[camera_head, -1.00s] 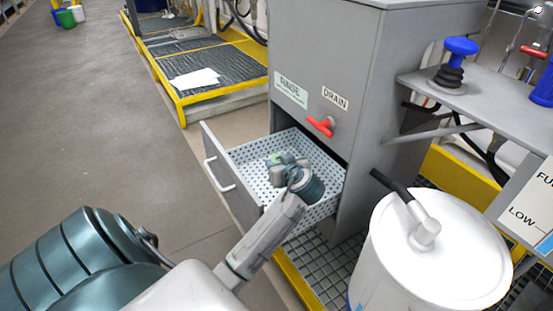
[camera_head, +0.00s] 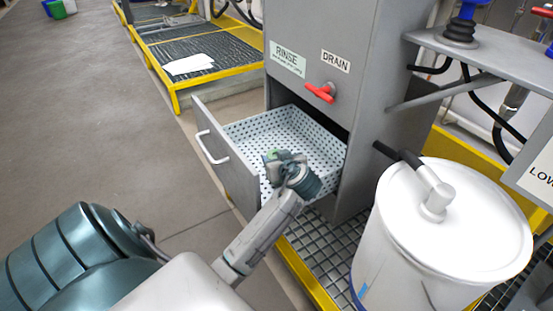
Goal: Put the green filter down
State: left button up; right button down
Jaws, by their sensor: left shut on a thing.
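The green filter (camera_head: 271,155) shows only as a small green patch at the fingers of my left gripper (camera_head: 275,160); most of it is hidden by the gripper. My left gripper is shut on it, over the open drawer (camera_head: 320,147) with its white perforated bottom. I cannot tell whether the filter touches the drawer bottom. My right gripper is not in view.
The drawer's front panel (camera_head: 225,160) and handle face left. A grey cabinet (camera_head: 385,60) with a red drain handle (camera_head: 320,92) stands behind. A white lidded drum (camera_head: 455,225) stands close on the right. Most of the drawer is bare.

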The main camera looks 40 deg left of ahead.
pick_arm(q)
jog(key=shift+f+b, duration=0.35)
jog(key=shift+f, duration=0.55)
jog(key=shift+r, duration=0.15)
jog(key=shift+f, duration=0.2)
jog(key=o, duration=1)
jog(key=shift+c, duration=0.2)
jog(key=shift+r, duration=0.1)
